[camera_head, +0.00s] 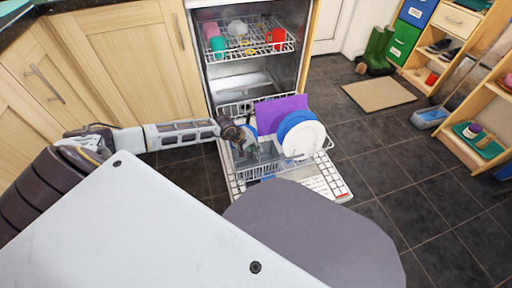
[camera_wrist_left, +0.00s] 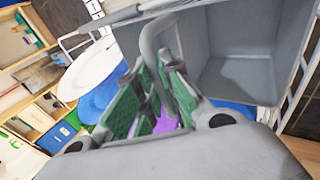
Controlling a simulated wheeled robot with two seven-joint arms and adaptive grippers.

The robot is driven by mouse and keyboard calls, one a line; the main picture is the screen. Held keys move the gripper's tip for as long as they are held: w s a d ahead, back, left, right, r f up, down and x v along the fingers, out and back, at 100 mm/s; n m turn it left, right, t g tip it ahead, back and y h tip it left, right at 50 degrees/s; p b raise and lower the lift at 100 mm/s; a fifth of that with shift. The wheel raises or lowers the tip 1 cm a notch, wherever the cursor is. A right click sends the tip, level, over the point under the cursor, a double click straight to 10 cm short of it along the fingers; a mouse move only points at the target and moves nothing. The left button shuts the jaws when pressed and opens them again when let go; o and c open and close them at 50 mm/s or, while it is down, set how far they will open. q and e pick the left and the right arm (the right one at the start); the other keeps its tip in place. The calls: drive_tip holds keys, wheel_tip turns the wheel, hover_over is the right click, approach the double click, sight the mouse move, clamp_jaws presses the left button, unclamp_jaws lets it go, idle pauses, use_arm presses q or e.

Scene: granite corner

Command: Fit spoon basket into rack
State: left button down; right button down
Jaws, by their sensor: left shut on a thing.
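The grey spoon basket (camera_wrist_left: 235,70) fills the upper right of the left wrist view, with its open compartments facing the camera. It also shows in the head view (camera_head: 268,157), small and partly hidden by my gripper. My left gripper (camera_head: 246,141) is shut on the basket's curved handle, which passes between the green finger pads (camera_wrist_left: 162,82). The basket is at the pulled-out lower rack (camera_head: 327,147) of the dishwasher. I cannot tell whether its bottom touches the rack. My right gripper is not in view.
A white plate (camera_head: 304,140), a blue plate (camera_head: 286,124) and a purple board (camera_head: 275,108) stand in the lower rack beside the basket. The open dishwasher door (camera_head: 325,185) lies beneath. The upper rack (camera_head: 255,50) holds cups.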

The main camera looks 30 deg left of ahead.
use_arm(q)
drive_tip(key=c, duration=1.5)
unclamp_jaws()
drive_tip(key=shift+f, duration=0.1)
drive_tip(key=v, duration=1.2)
idle(0.5)
